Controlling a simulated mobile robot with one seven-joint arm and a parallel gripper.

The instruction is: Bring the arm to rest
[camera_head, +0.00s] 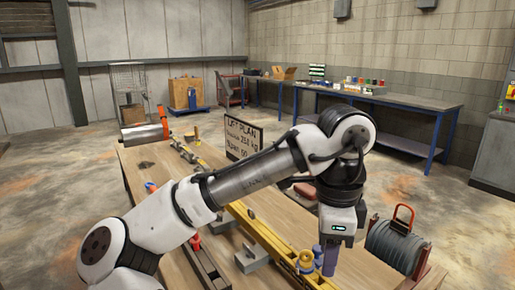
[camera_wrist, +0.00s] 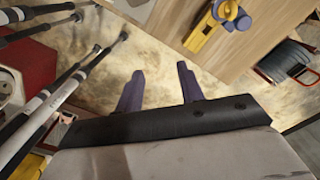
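My gripper (camera_head: 330,262) hangs from my bent arm, fingers down, at the near right end of the wooden table (camera_head: 150,163) in the head view. Its purple fingers stand apart with nothing between them in the wrist view (camera_wrist: 157,82). Bare floor shows behind them there, beside the table edge. In the head view the fingers appear close to the end of a yellow beam (camera_head: 262,236); that yellow end shows at the top of the wrist view (camera_wrist: 212,30), apart from the fingers. My arm hides part of the table.
A lift plan sign (camera_head: 243,138) stands on the table. A blue-legged workbench (camera_head: 385,97) stands behind.

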